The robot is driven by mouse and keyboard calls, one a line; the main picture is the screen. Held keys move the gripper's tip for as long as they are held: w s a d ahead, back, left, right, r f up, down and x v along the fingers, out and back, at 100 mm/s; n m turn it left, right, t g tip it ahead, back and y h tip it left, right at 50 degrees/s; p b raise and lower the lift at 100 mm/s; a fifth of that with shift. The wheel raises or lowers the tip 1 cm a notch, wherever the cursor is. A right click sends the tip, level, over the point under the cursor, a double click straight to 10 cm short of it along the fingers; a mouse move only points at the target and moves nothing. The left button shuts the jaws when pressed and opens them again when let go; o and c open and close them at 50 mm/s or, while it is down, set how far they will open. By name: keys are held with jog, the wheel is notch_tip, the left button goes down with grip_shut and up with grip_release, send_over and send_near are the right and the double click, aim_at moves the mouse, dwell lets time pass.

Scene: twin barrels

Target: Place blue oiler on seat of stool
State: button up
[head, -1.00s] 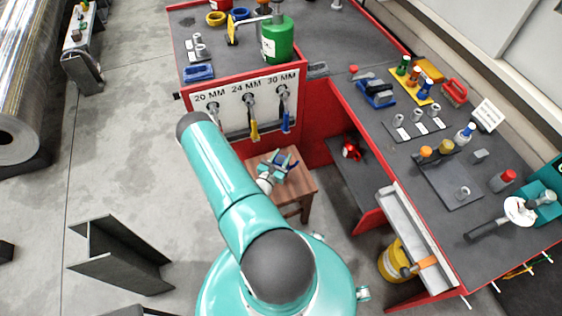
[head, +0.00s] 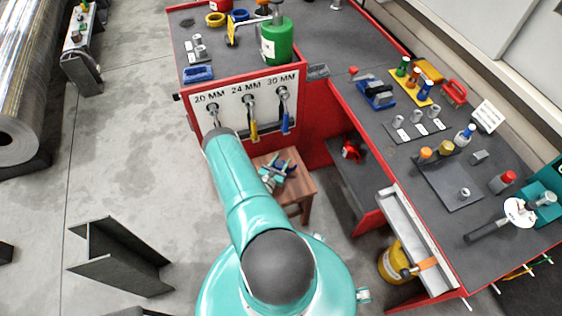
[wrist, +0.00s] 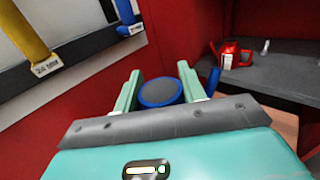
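The blue oiler (wrist: 160,92) shows in the wrist view as a dark disc with a blue rim between my two fingers, which touch its sides. A blue stick-like part (wrist: 213,78) shows just right of the fingers, possibly part of the oiler. In the head view my gripper (head: 280,167) is over the wooden stool's seat (head: 303,187), with dark blue showing at the fingers. Whether the oiler touches the seat cannot be told. A strip of the brown seat (wrist: 287,122) shows at the right of the wrist view.
The red bench with a white wrench panel (head: 248,108) stands right behind the stool. A low grey shelf with a red can (head: 351,150) is to the right. A yellow container (head: 394,262) stands under the right bench.

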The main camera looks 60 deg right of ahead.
jog(key=o, duration=0.3)
jog(key=shift+o, duration=0.2)
jog(key=shift+r, duration=0.1)
jog(key=a, duration=1.2)
jog(key=w+a+r+m+g+y, duration=0.1)
jog(key=w+r+m+g+y, duration=0.3)
jog(key=r, duration=0.9)
jog(key=w+a+r+m+g, duration=0.1)
jog(key=w+r+m+g, duration=0.2)
jog(key=w+r+m, duration=0.7)
jog(key=s+a+r+m+t+y, duration=0.1)
jog(key=a+r+y, duration=0.3)
jog(key=r, duration=0.5)
jog(key=s+a+r+t+y, duration=0.1)
jog(key=a+r, duration=0.6)
jog(key=r, duration=0.2)
jog(key=s+a+r+m+t+y, duration=0.1)
jog(key=s+a+r+t+y, duration=0.1)
jog(key=a+r, duration=0.4)
jog(key=s+a+r+m+t+y, duration=0.1)
jog(key=s+a+r+t+y, duration=0.2)
jog(key=a+r, duration=0.4)
jog(key=s+a+r+t+y, duration=0.3)
jog(key=a+r+t, duration=0.3)
jog(key=a, duration=0.5)
jog(key=shift+s+a+r+m+y, duration=0.15)
jog(key=shift+s+a+m+y, duration=0.1)
jog(key=shift+m+y, duration=0.15)
